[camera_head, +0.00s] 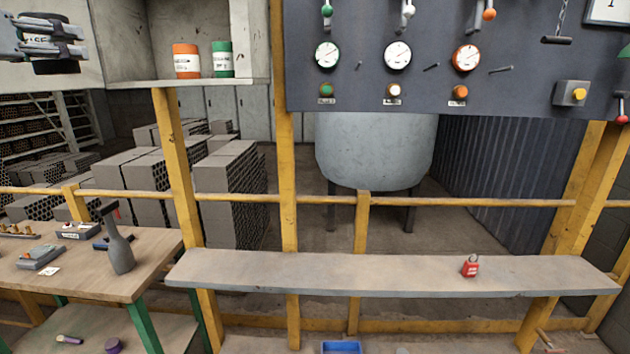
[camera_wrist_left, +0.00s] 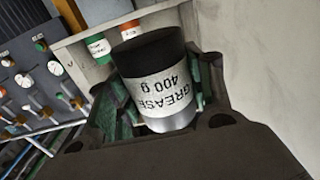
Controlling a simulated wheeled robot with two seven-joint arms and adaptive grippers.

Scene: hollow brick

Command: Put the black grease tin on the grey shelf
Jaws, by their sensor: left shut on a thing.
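The black grease tin (camera_wrist_left: 158,82) has a dark end and a white label reading "GREASE 400 g" in the left wrist view. My left gripper (camera_head: 52,40) is shut on it, held up at the top left of the head view, where fingers partly cover the tin (camera_head: 57,67). The grey shelf (camera_head: 200,82) is an open box at the upper left, just right of the gripper. An orange tin (camera_head: 186,60) and a green tin (camera_head: 222,59) stand on it. The held tin is left of the shelf opening. My right gripper is not in view.
A grey control panel (camera_head: 440,75) with gauges and levers hangs right of the shelf. Below, a long grey plank (camera_head: 370,275) bears a red padlock (camera_head: 470,265). Shelf space left of the orange tin looks clear.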

